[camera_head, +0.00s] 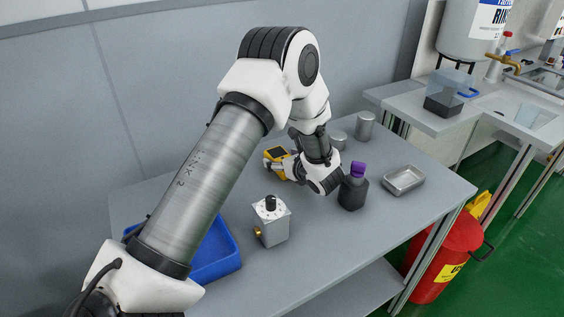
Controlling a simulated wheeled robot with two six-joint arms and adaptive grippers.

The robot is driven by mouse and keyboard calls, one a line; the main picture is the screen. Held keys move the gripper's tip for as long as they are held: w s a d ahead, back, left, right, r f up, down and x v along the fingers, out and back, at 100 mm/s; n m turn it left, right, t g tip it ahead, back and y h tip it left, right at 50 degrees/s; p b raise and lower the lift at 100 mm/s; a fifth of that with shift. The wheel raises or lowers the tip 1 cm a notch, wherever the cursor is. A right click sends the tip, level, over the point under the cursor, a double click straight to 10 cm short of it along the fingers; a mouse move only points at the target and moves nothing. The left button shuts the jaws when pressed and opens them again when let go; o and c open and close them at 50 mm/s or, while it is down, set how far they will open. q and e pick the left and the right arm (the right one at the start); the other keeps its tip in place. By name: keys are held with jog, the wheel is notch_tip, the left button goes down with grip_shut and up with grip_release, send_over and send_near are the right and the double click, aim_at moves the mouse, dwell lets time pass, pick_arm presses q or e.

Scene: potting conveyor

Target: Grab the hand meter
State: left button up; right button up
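The hand meter, a small yellow device with a dark face (277,153), is at the back middle of the grey table. My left arm reaches in from the left, and its wrist comes down just right of the meter. My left gripper (283,168) is at the meter and overlaps it in this view. The fingertips are small and partly hidden, so I cannot tell whether they are closed on it or only around it. My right gripper is not in view.
A dark bottle with a purple cap (352,190) stands close right of my wrist. Also on the table are a metal tray (404,180), a grey box with a black knob (272,226), metal cans (365,126) and a blue tray (222,258). A red bin (440,262) stands right.

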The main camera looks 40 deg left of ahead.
pick_arm(q)
jog(key=c, duration=0.9)
jog(key=shift+o, duration=0.2)
jog(key=shift+r, duration=0.1)
